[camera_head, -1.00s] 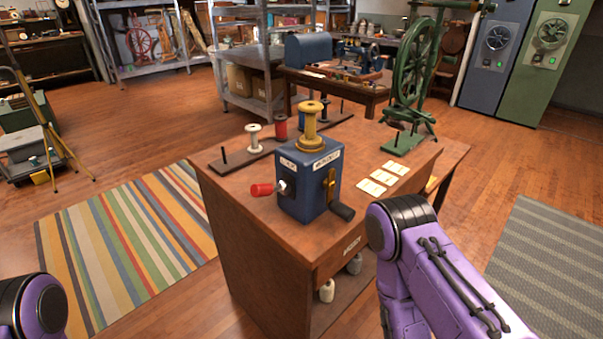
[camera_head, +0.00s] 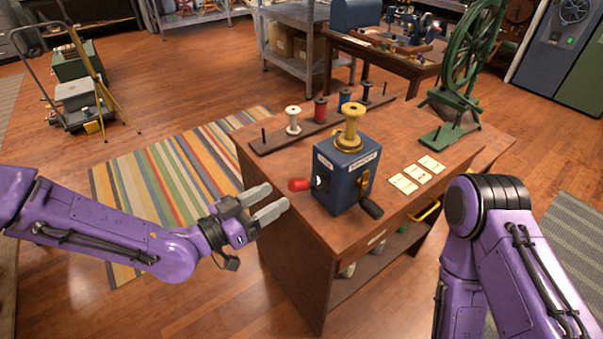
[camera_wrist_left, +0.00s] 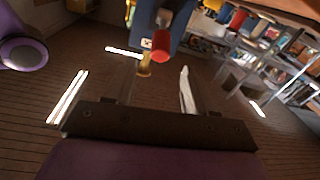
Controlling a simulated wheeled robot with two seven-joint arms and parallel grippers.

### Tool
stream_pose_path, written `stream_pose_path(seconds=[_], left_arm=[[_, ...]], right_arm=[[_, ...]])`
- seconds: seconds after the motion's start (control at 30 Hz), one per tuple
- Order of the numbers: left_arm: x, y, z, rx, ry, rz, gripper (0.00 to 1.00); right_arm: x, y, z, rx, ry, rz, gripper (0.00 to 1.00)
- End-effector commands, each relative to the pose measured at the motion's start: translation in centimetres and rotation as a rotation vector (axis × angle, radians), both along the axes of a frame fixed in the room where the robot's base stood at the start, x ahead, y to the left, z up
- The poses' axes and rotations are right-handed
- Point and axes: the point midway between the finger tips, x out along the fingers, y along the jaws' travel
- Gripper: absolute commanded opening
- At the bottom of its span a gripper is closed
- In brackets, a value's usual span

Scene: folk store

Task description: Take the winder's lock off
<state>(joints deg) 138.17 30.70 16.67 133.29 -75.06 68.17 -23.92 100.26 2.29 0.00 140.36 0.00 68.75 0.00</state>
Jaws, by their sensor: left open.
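The winder (camera_head: 334,178) is a blue box on the wooden bench, with a yellow spool (camera_head: 351,125) upright on top. A red-ended lever (camera_head: 299,184) sticks out of its left face, and a black-handled crank (camera_head: 371,208) is on its right face. Labels on the box are too small to read. My left gripper (camera_head: 277,198) is open and empty, left of the red lever and apart from it. In the left wrist view, the red end (camera_wrist_left: 161,46) and part of the blue box (camera_wrist_left: 178,22) show beyond the open fingers. My right gripper is out of view.
A spool rack (camera_head: 275,146) with white, red and blue spools stands behind the winder. Cards (camera_head: 418,173) lie to its right, before a green spinning wheel (camera_head: 449,131). A striped rug (camera_head: 150,185) lies on the floor left of the bench.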

Motion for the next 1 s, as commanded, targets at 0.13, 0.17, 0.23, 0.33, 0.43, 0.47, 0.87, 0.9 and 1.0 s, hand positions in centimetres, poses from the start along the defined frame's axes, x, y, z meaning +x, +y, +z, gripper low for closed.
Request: stream_pose_path(seconds=[0.13,0.17,0.23,0.33,0.43,0.47,0.87,0.9,1.0], left_arm=[[2.1,-2.7,0.0,0.001,0.005,-0.003,0.55],[2.5,-3.3,-0.1,0.0,0.005,-0.003,0.55],[3.6,-4.4,-0.1,0.0,0.006,-0.001,0.55],[4.7,-5.7,-0.1,0.001,0.007,-0.001,0.55],[5.4,-6.5,-0.2,-0.001,0.009,0.0,0.55],[5.5,-6.6,-0.2,-0.001,0.009,0.0,0.55],[5.7,-6.8,-0.2,-0.001,0.008,0.001,0.16],[5.7,-6.8,-0.2,-0.002,0.009,0.001,0.03],[5.6,-6.8,-0.2,-0.002,0.009,0.001,0.0]], right_arm=[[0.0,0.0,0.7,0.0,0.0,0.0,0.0],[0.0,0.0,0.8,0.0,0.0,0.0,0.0],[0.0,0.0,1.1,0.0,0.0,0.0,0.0],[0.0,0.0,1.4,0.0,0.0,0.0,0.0],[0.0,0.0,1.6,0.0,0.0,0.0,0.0],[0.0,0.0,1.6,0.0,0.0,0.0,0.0],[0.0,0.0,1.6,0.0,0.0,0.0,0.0],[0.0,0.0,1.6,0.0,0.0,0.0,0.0],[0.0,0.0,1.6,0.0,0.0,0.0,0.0]])
